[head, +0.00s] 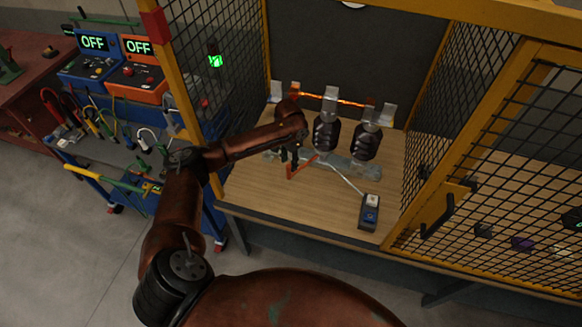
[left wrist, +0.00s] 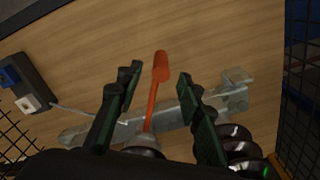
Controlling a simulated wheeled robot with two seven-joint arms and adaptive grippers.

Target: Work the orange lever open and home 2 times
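The orange lever (head: 303,167) sticks out from the front of the isolator's grey metal base (head: 340,161), low and toward the left in the head view. In the left wrist view the lever (left wrist: 156,84) lies between my two fingers, with a gap on each side. My left gripper (head: 290,161) is at the lever, inside the cage, with its fingers apart; they show clearly in the left wrist view (left wrist: 157,80). Dark ribbed insulators (head: 326,134) stand on the base, with a copper bar (head: 335,98) behind. My arm hides the isolator's left part. My right gripper is out of view.
A small box with a white button (head: 369,211) sits on the wooden table (head: 250,190), joined by a pale cable. Yellow-framed mesh panels (head: 480,120) stand at both sides. A blue tool cart (head: 110,150) stands outside at left. The table's front is mostly bare.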

